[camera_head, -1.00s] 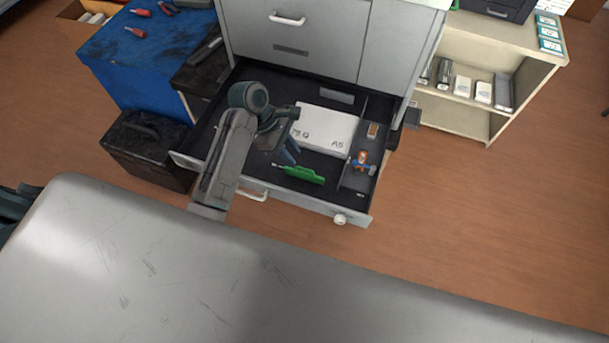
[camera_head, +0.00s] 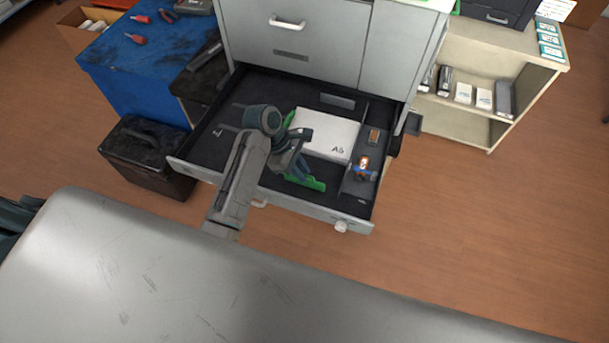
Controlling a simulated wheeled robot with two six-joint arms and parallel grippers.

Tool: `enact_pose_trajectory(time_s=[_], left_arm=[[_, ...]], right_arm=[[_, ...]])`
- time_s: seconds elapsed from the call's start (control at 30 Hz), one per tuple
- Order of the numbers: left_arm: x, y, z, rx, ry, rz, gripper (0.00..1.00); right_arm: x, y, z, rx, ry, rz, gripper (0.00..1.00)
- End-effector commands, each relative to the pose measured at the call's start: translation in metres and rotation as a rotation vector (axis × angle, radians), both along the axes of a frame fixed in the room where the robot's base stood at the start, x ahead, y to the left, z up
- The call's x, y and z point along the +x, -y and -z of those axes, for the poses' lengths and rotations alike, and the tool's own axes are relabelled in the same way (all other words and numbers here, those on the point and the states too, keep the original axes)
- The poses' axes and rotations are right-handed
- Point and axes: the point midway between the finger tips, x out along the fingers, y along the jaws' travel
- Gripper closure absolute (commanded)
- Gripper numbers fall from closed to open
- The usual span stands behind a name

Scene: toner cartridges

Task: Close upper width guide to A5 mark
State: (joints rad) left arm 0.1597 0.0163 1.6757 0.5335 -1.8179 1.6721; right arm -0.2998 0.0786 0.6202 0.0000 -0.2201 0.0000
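The open drawer (camera_head: 190,172) holds a white paper stack or plate (camera_head: 320,128) with an "A5" mark on its right part. A green piece (camera_head: 289,119), apparently the upper width guide, shows at the white piece's left edge, partly hidden by my arm. A second green piece (camera_head: 310,182) lies near the drawer's front, partly covered by my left gripper. My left gripper (camera_head: 302,172) points down into the drawer over the white piece's left part and the lower green piece. Its finger gap and any contact cannot be made out. My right gripper is not in view.
A divider on the drawer's right sets off a narrow compartment with a small orange-and-blue item (camera_head: 362,166). A small grey hooked part (camera_head: 218,132) stands at the drawer's left. The grey cabinet (camera_head: 290,40) rises behind.

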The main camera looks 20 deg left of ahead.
Motion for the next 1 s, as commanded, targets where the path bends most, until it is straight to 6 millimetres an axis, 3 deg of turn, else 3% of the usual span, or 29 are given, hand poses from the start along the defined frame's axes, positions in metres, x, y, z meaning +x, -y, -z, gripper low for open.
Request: enact_pose_trajectory(time_s=[0.07, 0.33, 1.0], left_arm=[[0.000, 0.000, 0.000, 0.000, 0.000, 0.000, 1.00], [0.004, 0.000, -0.001, 0.000, 0.001, 0.000, 1.00], [0.051, 0.001, -0.001, 0.000, 0.002, -0.001, 1.00]], right_arm=[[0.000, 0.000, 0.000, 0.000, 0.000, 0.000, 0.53], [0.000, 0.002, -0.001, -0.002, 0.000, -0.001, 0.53], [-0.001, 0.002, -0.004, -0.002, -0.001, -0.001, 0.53]])
